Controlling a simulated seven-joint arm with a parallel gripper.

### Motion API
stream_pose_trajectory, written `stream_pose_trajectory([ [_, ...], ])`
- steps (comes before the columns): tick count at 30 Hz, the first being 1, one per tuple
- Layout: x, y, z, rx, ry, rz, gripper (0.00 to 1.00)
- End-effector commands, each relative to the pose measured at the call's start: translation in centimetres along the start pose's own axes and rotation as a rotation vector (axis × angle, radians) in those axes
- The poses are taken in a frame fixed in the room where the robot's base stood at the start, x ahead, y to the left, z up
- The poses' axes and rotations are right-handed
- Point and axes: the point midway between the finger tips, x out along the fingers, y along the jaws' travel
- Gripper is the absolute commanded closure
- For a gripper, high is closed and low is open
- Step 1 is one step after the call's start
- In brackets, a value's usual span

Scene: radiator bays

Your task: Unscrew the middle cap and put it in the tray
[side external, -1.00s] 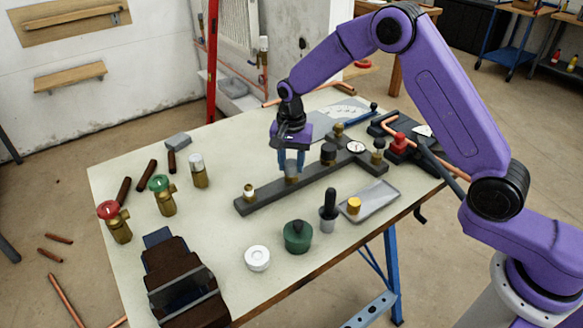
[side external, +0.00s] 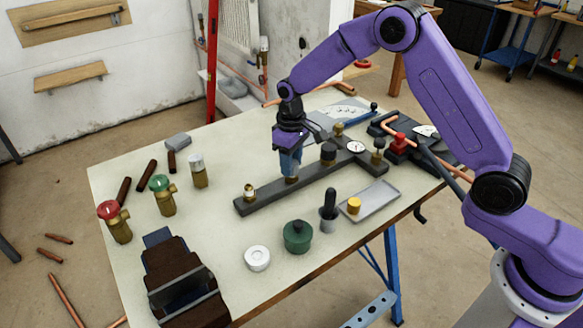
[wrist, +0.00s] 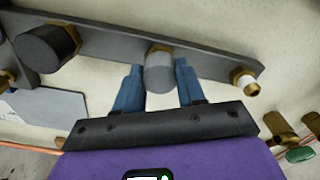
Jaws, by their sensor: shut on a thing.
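The grey middle cap (wrist: 159,78) sits over a brass fitting on the dark manifold bar (side external: 262,199). My gripper (side external: 291,168) points down over the bar, its blue fingers shut on the cap. In the wrist view, one finger of my gripper (wrist: 158,88) is on each side of the cap. In the side view the fingers mostly hide the cap, and brass shows just below them. I cannot tell how far the cap is unscrewed. The shallow grey tray (side external: 380,200) lies at the right, with a yellow cap (side external: 353,205) in it.
A black cap (side external: 328,152) stands on the bar beside my gripper, and an uncapped brass fitting (side external: 249,192) at the other end. A gauge (side external: 356,147) is near the bar's far end. A black-handled tool (side external: 329,207) and green pot (side external: 297,236) stand near the tray.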

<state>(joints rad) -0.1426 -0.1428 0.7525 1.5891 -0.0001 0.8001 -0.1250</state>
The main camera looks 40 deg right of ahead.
Motion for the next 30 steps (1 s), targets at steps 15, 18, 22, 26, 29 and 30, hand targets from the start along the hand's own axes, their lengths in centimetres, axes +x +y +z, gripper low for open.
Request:
stream_pose_trajectory([
  [15, -1.2, 0.0, -0.1, -0.160, 0.002, 0.000, 1.00],
  [18, -1.6, 0.0, -0.1, -0.160, 0.002, 0.000, 1.00],
  [22, -2.1, 0.0, -0.1, -0.159, 0.002, 0.000, 1.00],
  [26, -2.7, 0.0, -0.1, -0.159, 0.002, 0.000, 1.00],
  [29, -3.1, 0.0, -0.1, -0.159, 0.002, 0.000, 1.00],
  [30, -3.3, 0.0, -0.1, -0.159, 0.001, 0.000, 1.00],
])
